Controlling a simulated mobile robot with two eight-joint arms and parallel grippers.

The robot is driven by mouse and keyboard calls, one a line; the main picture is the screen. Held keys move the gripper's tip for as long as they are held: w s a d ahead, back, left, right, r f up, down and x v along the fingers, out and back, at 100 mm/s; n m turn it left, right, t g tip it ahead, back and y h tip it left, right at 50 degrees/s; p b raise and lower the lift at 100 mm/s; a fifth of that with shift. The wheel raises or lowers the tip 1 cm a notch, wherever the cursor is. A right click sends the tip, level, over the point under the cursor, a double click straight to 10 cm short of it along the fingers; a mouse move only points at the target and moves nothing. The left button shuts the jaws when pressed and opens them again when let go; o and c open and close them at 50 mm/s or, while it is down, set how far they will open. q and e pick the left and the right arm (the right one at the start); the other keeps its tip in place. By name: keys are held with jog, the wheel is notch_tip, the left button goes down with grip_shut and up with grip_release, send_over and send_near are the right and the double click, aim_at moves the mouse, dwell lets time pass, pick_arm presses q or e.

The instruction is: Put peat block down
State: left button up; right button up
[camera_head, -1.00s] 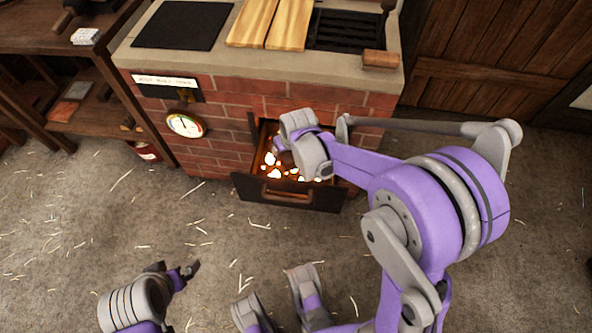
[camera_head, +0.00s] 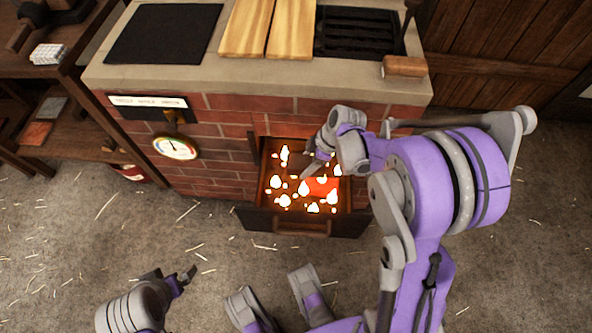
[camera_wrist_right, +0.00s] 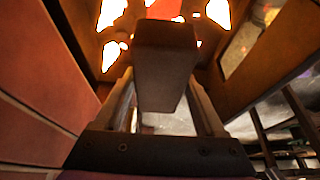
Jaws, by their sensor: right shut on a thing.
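The peat block (camera_wrist_right: 165,60) is a dark brown block held between the fingers of my right gripper in the right wrist view. My right gripper (camera_head: 314,166) is shut on it, over the open fire drawer (camera_head: 300,228) of the brick stove. In the head view I cannot make out the block apart from the gripper. The drawer holds several glowing embers (camera_head: 283,200) and a flat red glowing piece (camera_head: 322,186), which lies beyond the block in the wrist view. My left gripper (camera_head: 172,279) is low at the left, away from the stove; its jaw opening is unclear.
The brick stove (camera_head: 215,160) carries a dial (camera_head: 175,146), a label (camera_head: 148,101), wooden boards (camera_head: 268,28) and a grate (camera_head: 358,35) on top. Shelves (camera_head: 75,135) stand at the left. The straw-strewn floor (camera_head: 80,250) before the stove is clear.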

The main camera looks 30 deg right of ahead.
aim_at(306, 183)
notch_tip(306, 183, down, 10)
jog(key=b, duration=0.3)
jog(key=shift+f, duration=0.15)
grip_shut()
jog(key=o, duration=1.5)
grip_release()
jog(key=p+v, duration=0.3)
jog(key=v, duration=0.9)
jog(key=s+a+r+m+h, duration=0.1)
jog(key=s+a+r+m, duration=0.2)
jog(key=s+m, duration=0.1)
jog(key=s+a+r+m+t+h, duration=0.1)
jog(key=s+a+r+m, duration=0.2)
jog(key=s+a, duration=0.1)
jog(key=s+a+r+m+t+h, duration=0.1)
jog(key=s+a+r+m, duration=0.2)
jog(key=s, duration=0.3)
jog(key=shift+s+a+m+h, duration=0.25)
jog(key=shift+m+h, duration=0.15)
jog(key=shift+m, duration=0.4)
jog(key=shift+r, duration=0.1)
